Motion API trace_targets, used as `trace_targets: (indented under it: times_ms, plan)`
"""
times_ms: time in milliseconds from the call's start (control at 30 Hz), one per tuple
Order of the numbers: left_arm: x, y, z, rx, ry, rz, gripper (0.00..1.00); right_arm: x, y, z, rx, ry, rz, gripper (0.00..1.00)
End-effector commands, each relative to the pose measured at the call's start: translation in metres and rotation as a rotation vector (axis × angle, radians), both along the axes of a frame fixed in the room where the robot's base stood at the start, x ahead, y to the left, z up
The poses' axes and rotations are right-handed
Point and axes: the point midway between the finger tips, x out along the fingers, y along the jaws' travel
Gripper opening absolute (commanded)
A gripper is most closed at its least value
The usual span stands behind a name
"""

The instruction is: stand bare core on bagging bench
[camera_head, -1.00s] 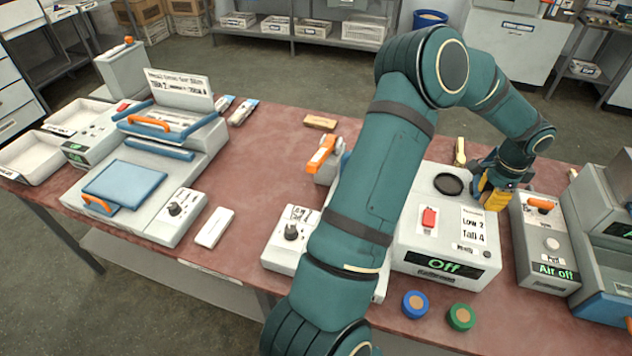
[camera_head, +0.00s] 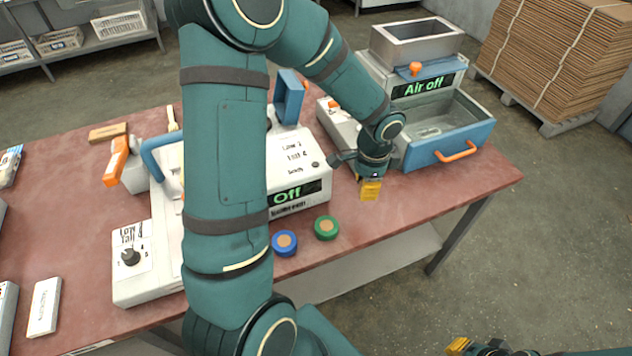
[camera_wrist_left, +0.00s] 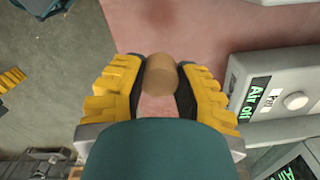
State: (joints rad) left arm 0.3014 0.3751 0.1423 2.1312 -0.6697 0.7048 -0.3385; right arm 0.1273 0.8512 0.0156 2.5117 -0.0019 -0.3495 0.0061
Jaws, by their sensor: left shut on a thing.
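My left gripper (camera_head: 370,190) is over the front right part of the red-brown bench top (camera_head: 420,195), just right of the white machine marked Off (camera_head: 300,205). In the left wrist view its yellow fingers (camera_wrist_left: 160,90) are shut on a plain tan cylinder, the bare core (camera_wrist_left: 162,72), one on each side. In the head view the core is hidden by the fingers. Whether it touches the bench top I cannot tell. My right gripper (camera_head: 472,346) shows only partly at the bottom edge, off the bench; its opening is unclear.
A blue-rimmed disc (camera_head: 285,243) and a green-rimmed disc (camera_head: 327,228), both with tan centres, lie in front of the Off machine. The Air off machine (camera_head: 430,90) with its blue-fronted tray (camera_head: 445,140) stands behind the gripper. Bench top is clear to the front right.

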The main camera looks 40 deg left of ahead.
Motion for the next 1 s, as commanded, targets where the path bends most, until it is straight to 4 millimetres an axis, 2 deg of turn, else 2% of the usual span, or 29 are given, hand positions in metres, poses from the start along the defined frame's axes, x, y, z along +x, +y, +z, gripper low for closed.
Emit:
trace_targets:
  times_ms: [333, 567, 800, 1000]
  plan:
    - [0.000, 0.000, -0.054, -0.001, 0.002, -0.001, 0.00, 0.000, 0.000, -0.016, 0.000, -0.002, 0.002, 0.00]
    - [0.000, 0.000, -0.070, 0.000, 0.001, 0.001, 0.00, 0.002, 0.000, -0.020, -0.001, -0.004, 0.000, 0.00]
    - [0.000, 0.000, -0.100, -0.001, 0.001, 0.000, 0.00, 0.003, 0.000, -0.030, -0.001, -0.008, 0.000, 0.00]
    - [0.001, 0.000, -0.100, 0.000, 0.000, 0.000, 0.00, 0.004, 0.000, -0.029, -0.001, -0.009, 0.000, 0.00]
